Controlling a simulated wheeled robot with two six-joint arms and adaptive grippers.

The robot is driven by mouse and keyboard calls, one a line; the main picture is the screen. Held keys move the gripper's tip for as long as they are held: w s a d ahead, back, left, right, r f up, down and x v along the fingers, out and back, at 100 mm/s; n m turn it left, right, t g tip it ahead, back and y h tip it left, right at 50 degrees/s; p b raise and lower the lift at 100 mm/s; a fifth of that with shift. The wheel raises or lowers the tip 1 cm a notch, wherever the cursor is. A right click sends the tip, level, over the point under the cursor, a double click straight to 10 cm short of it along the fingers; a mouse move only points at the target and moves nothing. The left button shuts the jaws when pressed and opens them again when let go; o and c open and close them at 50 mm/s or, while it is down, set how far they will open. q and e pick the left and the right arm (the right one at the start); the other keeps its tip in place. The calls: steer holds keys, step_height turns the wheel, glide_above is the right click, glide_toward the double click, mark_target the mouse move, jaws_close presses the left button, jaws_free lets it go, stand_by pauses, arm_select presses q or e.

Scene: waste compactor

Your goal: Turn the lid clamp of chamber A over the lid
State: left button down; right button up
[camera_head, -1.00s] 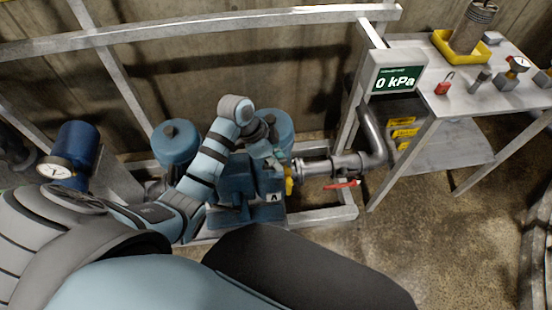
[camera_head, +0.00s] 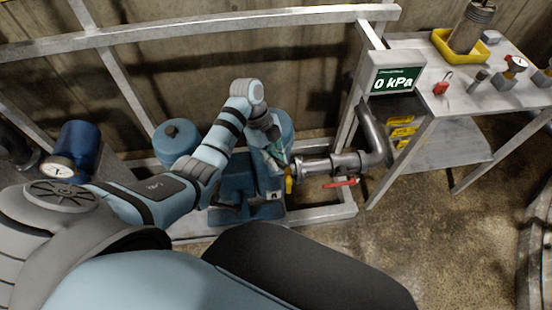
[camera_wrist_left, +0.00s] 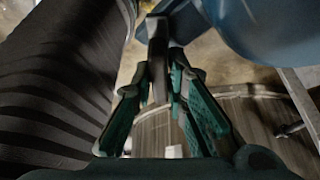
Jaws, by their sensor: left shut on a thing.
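Chamber A is the blue block with an "A" label (camera_head: 273,195) at the middle of the head view. A blue domed vessel (camera_head: 285,124) stands behind it, partly covered by my arm. My left gripper (camera_head: 277,154) is beside this vessel, above the label. In the left wrist view its green-padded fingers (camera_wrist_left: 160,82) are closed around a dark narrow bar, likely the lid clamp (camera_wrist_left: 158,42). The bar runs up from between the fingers toward blue metal. The clamp's seat on the lid is hidden. My right gripper is in neither view.
A second blue dome (camera_head: 176,140) stands to the left. A pipe with a red lever (camera_head: 341,183) runs right of the chamber. The display (camera_head: 395,82) reads 0 kPa. A metal frame rail (camera_head: 200,27) crosses behind, and a table (camera_head: 490,100) stands right.

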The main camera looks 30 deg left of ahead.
arm_select(q)
steer(key=m, duration=0.2)
steer(key=m+g+b, duration=0.1)
steer(key=m, duration=0.1)
steer(key=shift+g+y, duration=0.3)
steer(key=shift+m+g+y, duration=0.4)
steer(key=shift+m+y, duration=0.1)
steer(key=shift+m, duration=1.3)
steer(key=c, duration=1.6)
jaws_free()
steer(key=shift+c, duration=0.2)
